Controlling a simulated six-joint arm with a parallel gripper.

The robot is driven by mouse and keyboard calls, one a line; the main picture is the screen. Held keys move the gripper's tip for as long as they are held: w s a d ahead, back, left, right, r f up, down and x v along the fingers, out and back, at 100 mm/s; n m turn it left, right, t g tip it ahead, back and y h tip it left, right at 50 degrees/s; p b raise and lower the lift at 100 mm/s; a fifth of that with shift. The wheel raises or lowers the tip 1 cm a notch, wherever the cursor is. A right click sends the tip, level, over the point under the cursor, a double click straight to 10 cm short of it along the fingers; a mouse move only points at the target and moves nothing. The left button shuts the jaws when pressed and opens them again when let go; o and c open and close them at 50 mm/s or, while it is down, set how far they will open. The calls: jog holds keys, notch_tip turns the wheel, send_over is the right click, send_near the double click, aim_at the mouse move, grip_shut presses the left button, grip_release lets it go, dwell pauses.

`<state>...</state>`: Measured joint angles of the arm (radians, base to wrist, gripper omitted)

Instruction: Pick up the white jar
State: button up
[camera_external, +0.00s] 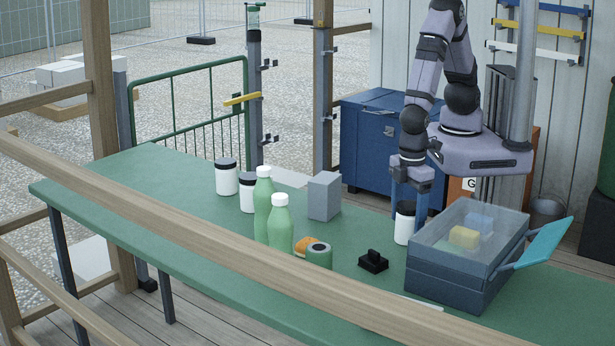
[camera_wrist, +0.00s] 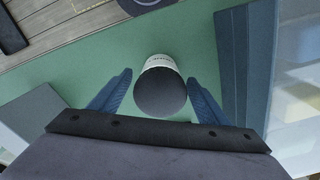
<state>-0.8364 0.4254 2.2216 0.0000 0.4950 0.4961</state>
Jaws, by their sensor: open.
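A white jar (camera_external: 402,230) with a black lid stands upright on the green table, left of the grey-blue box. My gripper (camera_external: 408,210) is directly over it, pointing down, with its blue fingers apart on either side of the jar's top. In the wrist view my gripper (camera_wrist: 159,76) is open, and the jar's dark lid (camera_wrist: 160,93) sits between the fingers, with gaps on both sides. A strip of its white side shows beyond the lid. Two similar white jars with black lids, one (camera_external: 227,181) and another (camera_external: 247,198), stand at the table's far left.
The grey-blue box (camera_external: 450,284), with a clear lid and a yellow block inside, stands close right of the jar. A grey block (camera_external: 324,197), two green bottles (camera_external: 279,228), a green roll (camera_external: 319,257) and a black object (camera_external: 373,262) stand left. The table's left end is clear.

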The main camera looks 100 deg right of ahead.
jog(key=shift+f, duration=0.5)
jog(key=shift+c, duration=0.7)
jog(key=c, duration=1.2)
jog(key=shift+r, duration=0.1)
notch_tip(320, 180, up, 10)
jog(key=shift+f+b, duration=0.1)
jog(key=shift+b, duration=0.4)
